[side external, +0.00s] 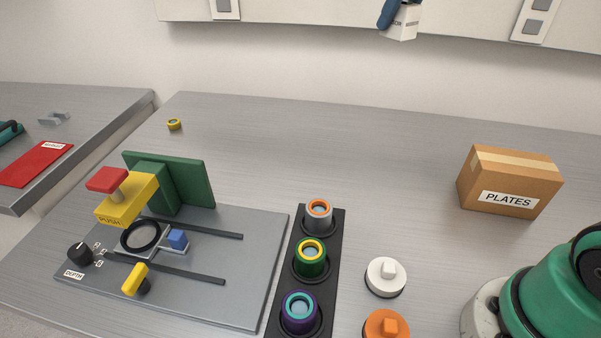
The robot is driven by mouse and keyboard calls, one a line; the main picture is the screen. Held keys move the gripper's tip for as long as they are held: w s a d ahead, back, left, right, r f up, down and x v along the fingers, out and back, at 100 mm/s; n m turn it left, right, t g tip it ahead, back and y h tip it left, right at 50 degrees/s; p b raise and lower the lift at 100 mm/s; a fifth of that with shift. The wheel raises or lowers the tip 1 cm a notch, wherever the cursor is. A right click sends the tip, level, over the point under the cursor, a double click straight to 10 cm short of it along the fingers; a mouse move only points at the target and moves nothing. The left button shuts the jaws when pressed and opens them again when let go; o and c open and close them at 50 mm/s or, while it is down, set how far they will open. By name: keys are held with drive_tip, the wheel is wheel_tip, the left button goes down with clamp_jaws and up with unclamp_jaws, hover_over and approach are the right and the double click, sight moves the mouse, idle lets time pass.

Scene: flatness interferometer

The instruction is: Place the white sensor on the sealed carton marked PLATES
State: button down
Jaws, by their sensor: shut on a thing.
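The sealed carton marked PLATES (508,181) is a brown box with a strip of tape along its top. It stands on the bench at the right, and its top is bare. The white sensor (403,25) is a small white block with faint dark print, high up at the top edge of the view. A blue fingertip of my gripper (388,13) is against its upper left side, and my gripper is shut on it. The rest of my gripper is out of frame. The sensor is up and to the left of the carton in the picture.
A black rack (335,262) holds several ringed lenses in the middle. A white knobbed cap (385,277) and an orange one (386,325) lie to its right. The grey instrument plate (235,300) is at the left.

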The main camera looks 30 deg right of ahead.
drive_tip(key=s+d+r+m+h, duration=0.25)
drive_tip(key=s+d+m, duration=0.25)
drive_tip(key=s+d, duration=0.6)
drive_tip(key=r+m+g, duration=0.1)
drive_tip(key=m, duration=0.3)
hover_over(513, 154)
drive_tip(key=s+a, duration=0.1)
drive_tip(key=shift+h, duration=0.35)
wheel_tip(513, 154, down, 20)
drive_tip(key=shift+r, duration=0.2)
drive_tip(key=shift+f, duration=0.15)
drive_tip(key=shift+c, duration=1.2)
unclamp_jaws()
